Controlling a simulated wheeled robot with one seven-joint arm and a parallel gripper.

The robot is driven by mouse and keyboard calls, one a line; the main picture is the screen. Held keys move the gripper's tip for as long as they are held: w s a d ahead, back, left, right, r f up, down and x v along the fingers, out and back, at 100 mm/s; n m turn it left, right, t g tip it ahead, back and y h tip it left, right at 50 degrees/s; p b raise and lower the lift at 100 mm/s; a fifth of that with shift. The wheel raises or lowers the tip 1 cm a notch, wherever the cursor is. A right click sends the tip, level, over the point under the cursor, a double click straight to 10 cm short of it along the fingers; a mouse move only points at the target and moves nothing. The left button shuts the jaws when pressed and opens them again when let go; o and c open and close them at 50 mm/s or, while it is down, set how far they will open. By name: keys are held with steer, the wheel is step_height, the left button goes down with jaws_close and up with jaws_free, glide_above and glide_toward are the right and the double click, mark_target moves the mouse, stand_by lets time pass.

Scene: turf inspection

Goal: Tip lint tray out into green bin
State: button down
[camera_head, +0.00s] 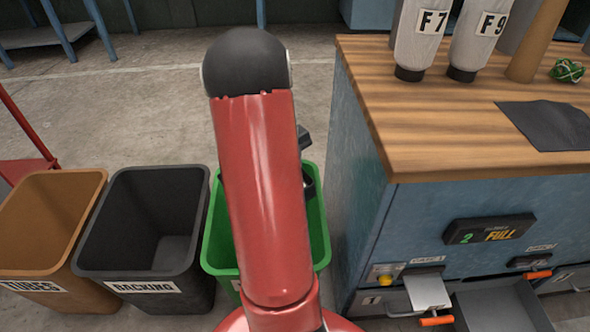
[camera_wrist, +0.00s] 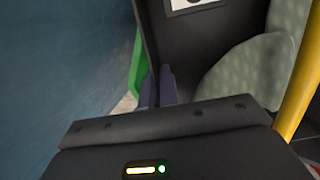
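No thing in view is clearly marked as the lint tray. A grey open tray or drawer (camera_head: 500,308) sticks out low at the cabinet front, cut off by the picture's bottom edge; its visible inside looks bare. Orange handles (camera_head: 437,321) show beside it. The green bin (camera_head: 317,225) stands left of the cabinet, partly hidden behind my red arm. My gripper is mostly hidden behind the arm in the head view. In the wrist view, my gripper's (camera_wrist: 159,80) dark fingers lie close together, with nothing visible between them. The green bin's edge (camera_wrist: 138,62) shows beyond them.
A brown bin (camera_head: 45,200) and a black bin (camera_head: 100,225) stand left of the green one. The blue cabinet (camera_head: 355,190) has a wooden top (camera_head: 450,120) bearing labelled bottles (camera_head: 420,40) and a dark cloth (camera_head: 550,122). Its display (camera_head: 488,231) reads "2 FULL". Open floor lies behind the bins.

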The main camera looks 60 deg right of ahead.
steer(key=r+h, duration=0.2)
steer(key=r+g+h, duration=0.1)
steer(key=r, duration=0.1)
steer(key=shift+d+b, duration=0.25)
steer(key=shift+b, duration=0.05)
steer(key=shift+r+h+b, duration=0.15)
steer(key=shift+h+b, duration=0.25)
steer(key=shift+b, duration=0.25)
steer(key=shift+w+a+r+m+g+h+b, duration=0.15)
steer(key=shift+a+r+g+h+b, duration=0.25)
steer(key=shift+r+g+h+b, duration=0.8)
steer(key=shift+w+a+r+m+g+h+b, duration=0.15)
steer(key=shift+a+r+h+b, duration=0.35)
steer(key=shift+h+b, duration=0.95)
steer(key=shift+w+a+r+m+g+h+b, duration=0.1)
steer(key=shift+a+r+m+g+h+b, duration=0.45)
steer(key=shift+b, duration=1.45)
steer(key=shift+d+r+n, duration=0.15)
steer(key=shift+r+n, duration=0.2)
